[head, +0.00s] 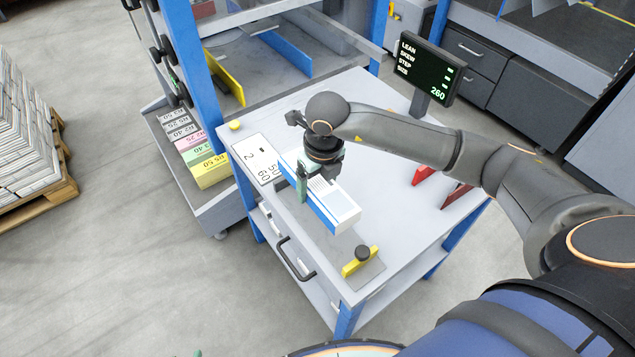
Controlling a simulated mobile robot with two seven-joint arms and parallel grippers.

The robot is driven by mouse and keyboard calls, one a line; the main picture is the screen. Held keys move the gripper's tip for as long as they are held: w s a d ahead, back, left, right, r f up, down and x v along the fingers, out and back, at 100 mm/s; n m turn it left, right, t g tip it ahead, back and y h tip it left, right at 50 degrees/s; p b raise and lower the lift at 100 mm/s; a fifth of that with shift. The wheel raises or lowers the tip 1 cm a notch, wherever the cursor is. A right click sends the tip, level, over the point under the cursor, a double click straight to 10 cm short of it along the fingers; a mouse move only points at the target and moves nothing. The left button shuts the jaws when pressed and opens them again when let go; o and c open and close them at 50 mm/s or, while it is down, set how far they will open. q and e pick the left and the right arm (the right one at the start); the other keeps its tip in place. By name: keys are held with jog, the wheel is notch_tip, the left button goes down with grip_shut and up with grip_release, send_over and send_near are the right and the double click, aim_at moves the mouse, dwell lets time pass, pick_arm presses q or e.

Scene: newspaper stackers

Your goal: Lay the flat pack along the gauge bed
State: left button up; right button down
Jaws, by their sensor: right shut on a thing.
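The gripper hides the pack's middle. I cannot tell whether the pack's underside touches the bench.
A yellow stop with a black knob (361,259) stands at the bench's front corner. Red plates (424,175) stand at the right. A white number card (258,158) lies left of the pack. A display (427,70) reading 260 stands behind. Coloured labelled blocks (208,170) sit left.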

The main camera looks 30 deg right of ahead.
pick_arm(q)
jog(key=shift+f, duration=0.15)
pick_arm(e)
jog(key=shift+f+b, duration=0.45)
jog(key=shift+b, duration=0.15)
notch_tip(320, 180, down, 4)
jog(key=b, duration=0.3)
jog(key=shift+r, duration=0.15)
notch_tip(320, 180, down, 2)
jog(key=shift+f+b, duration=0.25)
jog(key=shift+b, duration=0.9)
jog(key=shift+f, duration=0.3)
pick_arm(q)
jog(key=shift+h, duration=0.4)
jog(key=f, duration=0.1)
jog(key=w+d+f, duration=0.1)
jog(key=d+f, duration=0.1)
jog(key=f, duration=0.1)
jog(key=shift+w+d+f, duration=0.1)
jog(key=shift+w+d, duration=0.1)
jog(key=shift+d, duration=0.05)
jog(key=shift+s+f, duration=0.1)
jog(key=shift+f, duration=0.1)
pick_arm(e)
jog(key=shift+f, duration=0.1)
